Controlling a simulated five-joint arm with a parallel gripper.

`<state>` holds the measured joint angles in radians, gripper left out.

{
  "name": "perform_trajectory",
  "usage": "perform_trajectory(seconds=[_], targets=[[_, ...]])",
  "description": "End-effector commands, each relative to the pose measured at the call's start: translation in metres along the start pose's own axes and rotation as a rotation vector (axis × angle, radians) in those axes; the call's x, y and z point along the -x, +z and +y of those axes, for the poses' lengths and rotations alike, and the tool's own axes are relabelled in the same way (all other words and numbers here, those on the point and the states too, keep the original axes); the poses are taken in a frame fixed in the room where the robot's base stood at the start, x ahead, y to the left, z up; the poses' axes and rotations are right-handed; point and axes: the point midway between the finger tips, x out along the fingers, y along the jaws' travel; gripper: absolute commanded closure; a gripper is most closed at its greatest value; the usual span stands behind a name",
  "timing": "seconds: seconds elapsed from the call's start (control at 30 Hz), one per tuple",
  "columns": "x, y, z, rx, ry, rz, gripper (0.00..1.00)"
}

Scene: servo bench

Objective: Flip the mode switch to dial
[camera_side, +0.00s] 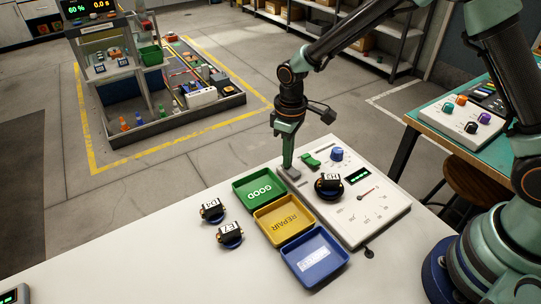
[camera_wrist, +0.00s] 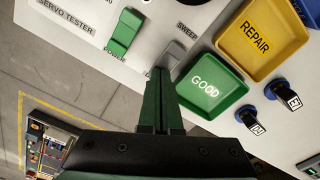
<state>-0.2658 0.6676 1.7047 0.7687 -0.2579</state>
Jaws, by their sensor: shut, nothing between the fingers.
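The servo tester (camera_side: 375,207) is a white panel on the bench. The mode switch (camera_wrist: 173,54) is a small grey rocker near the panel's edge, below the word SWEEP in the wrist view; its other end and label are partly hidden by my fingers. It also shows in the side view (camera_side: 292,174), at the foot of my gripper. My gripper (camera_side: 287,164) points down with its green fingers together and empty. Its tips (camera_wrist: 158,74) are right at the switch; I cannot tell whether they touch it. Which way the switch is tipped is unclear.
A green power rocker (camera_wrist: 125,32) lies beside the switch. A blue knob (camera_side: 337,154) and a mounted servo (camera_side: 328,184) stand on the tester. Green (camera_side: 240,190), yellow (camera_side: 262,224) and blue (camera_side: 340,268) bins adjoin it. Two servos lie on the bench left of the bins.

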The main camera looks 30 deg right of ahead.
Motion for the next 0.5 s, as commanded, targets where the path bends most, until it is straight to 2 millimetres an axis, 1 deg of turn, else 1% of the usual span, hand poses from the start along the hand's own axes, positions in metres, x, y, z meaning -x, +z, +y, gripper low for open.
perform_trajectory(seconds=[0.23, 0.5], targets=[[-0.001, 0.0, 0.0, 0.0, 0.0, 0.0, 1.0], [0.018, 0.0, 0.0, 0.0, 0.0, 0.001, 1.0]])
